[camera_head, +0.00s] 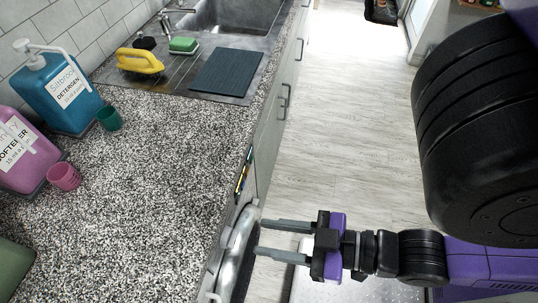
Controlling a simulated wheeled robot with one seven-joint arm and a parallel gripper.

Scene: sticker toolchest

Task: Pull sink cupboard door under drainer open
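The sink cupboard door under the drainer (267,140) is a pale grey-green front below the worktop edge, seen at a steep slant. It looks closed, flush with its neighbour. Dark bar handles (285,101) show close together near its far edge; I cannot tell exactly which belongs to it. The drainer (180,84) is above it, beside the sink (238,14). My gripper (261,238) is open and empty, its two grey fingers pointing left. It is nearer to me than the cupboard door, beside the washing machine's round door (239,250), apart from the handles.
The speckled worktop (160,165) holds a blue detergent bottle (62,95), a pink softener bottle (25,155) and small cups. A dark board (227,72), yellow brush (140,62) and green sponge (183,45) lie on the drainer. The floor (345,110) beside the cupboards is clear.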

